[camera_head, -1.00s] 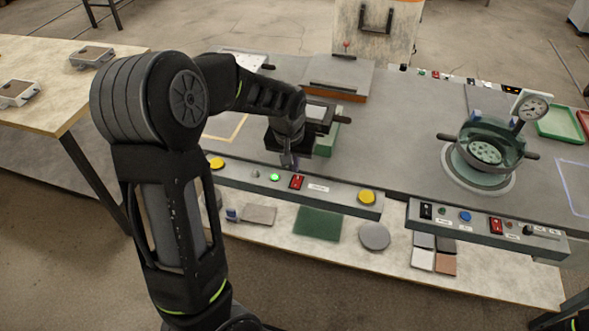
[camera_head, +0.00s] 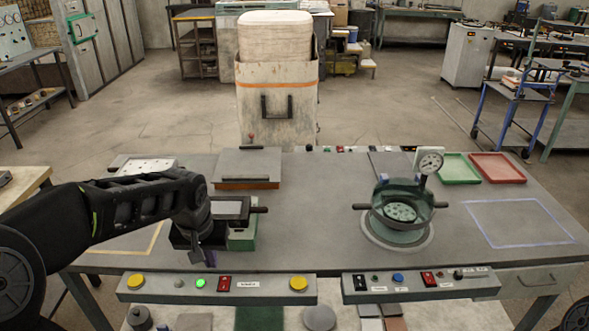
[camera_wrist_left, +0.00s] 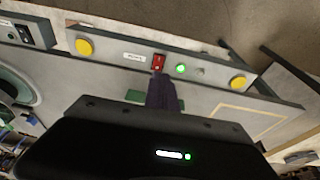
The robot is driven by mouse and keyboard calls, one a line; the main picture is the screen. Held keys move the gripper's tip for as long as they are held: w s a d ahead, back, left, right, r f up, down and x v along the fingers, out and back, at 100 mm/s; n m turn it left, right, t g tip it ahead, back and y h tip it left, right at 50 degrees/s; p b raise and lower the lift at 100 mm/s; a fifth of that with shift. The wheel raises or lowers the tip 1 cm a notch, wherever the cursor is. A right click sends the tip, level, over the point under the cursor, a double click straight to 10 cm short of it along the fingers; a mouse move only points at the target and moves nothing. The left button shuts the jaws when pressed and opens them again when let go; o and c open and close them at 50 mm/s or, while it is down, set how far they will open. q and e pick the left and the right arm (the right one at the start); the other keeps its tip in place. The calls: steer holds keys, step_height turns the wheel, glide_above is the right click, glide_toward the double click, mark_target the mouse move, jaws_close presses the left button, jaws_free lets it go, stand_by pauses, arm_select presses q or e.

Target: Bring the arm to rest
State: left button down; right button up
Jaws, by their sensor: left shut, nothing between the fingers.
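My left arm comes in from the left in the head view, with its dark gripper (camera_head: 203,256) pointing down over the front part of the grey workbench (camera_head: 320,235). Its fingers are shut and empty. They stand just behind the button panel, near the green lamp and red switch. In the left wrist view the closed purple-grey fingers (camera_wrist_left: 164,92) point toward the red switch (camera_wrist_left: 158,62). A green block (camera_head: 243,240) with a dark-handled piece above it is right beside the gripper, partly hidden by it. My right gripper is not in view.
A round green pot (camera_head: 403,205) with side handles and a dial gauge (camera_head: 430,161) stand at the right. Behind them are a green tray (camera_head: 458,168) and a red tray (camera_head: 497,168). The bench middle between block and pot is clear.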

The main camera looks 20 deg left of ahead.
arm_select(q)
steer(key=shift+f, duration=0.1)
steer(key=s+d+f+m+h, duration=0.2)
steer(key=d+f+h, duration=0.1)
steer(key=d+f, duration=1.4)
steer(key=s+d+f+g+h, duration=0.1)
steer(key=s+d+f+h, duration=0.1)
steer(key=s+d+f, duration=0.9)
steer(key=s+f, duration=0.4)
steer(key=s, duration=0.1)
steer(key=shift+s+d+f+g, duration=0.2)
steer(key=shift+d+f+g, duration=0.15)
steer(key=shift+g, duration=0.05)
